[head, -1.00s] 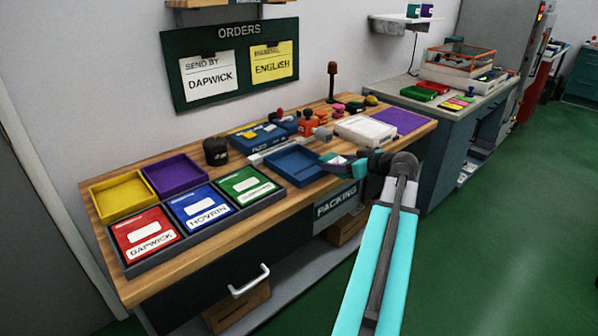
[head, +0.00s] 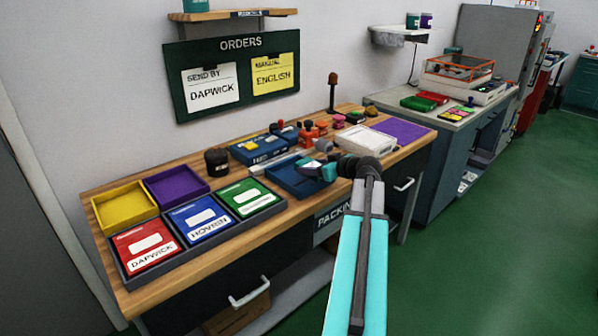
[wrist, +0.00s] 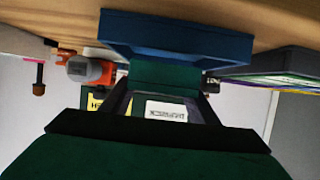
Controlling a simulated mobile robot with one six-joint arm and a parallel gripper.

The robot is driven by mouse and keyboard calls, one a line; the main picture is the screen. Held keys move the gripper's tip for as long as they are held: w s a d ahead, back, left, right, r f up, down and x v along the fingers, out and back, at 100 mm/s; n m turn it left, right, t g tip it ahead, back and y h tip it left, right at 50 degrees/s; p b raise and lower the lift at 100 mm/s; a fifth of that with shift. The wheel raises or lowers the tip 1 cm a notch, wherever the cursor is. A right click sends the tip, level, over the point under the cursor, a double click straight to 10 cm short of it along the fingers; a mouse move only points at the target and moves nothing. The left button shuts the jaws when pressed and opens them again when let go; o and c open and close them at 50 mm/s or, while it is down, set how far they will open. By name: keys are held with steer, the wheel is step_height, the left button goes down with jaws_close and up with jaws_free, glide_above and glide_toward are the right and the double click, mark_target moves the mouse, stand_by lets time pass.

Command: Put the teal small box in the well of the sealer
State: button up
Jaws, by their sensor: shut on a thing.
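My gripper (head: 318,169) is low over the packing bench, at the right side of the blue tray (head: 287,181). In the wrist view my gripper (wrist: 167,88) is shut on a dark teal block, the teal small box (wrist: 165,74). Its far end is close to the blue tray (wrist: 180,38), and I cannot tell whether they touch. In the head view the box is too small and too mixed with my gripper to make out clearly. What appears to be the sealer, a machine with an orange-framed lid (head: 458,68), stands on the far grey bench. Its well cannot be seen.
A white box (head: 366,139) and purple mat (head: 404,134) lie right of my gripper. Green floor (head: 480,250) is clear.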

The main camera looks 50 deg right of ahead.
glide_above(299, 178)
steer(key=shift+d+f, duration=0.1)
steer(key=shift+f, duration=0.15)
steer(key=shift+f+p, duration=0.1)
steer(key=shift+p, duration=0.2)
steer(key=shift+f, duration=1.65)
steer(key=shift+f, duration=0.15)
steer(key=o, duration=1.1)
steer(key=shift+s+r, duration=0.15)
steer(key=shift+r, duration=0.1)
steer(key=v, duration=1.1)
steer(key=shift+s+b, duration=0.35)
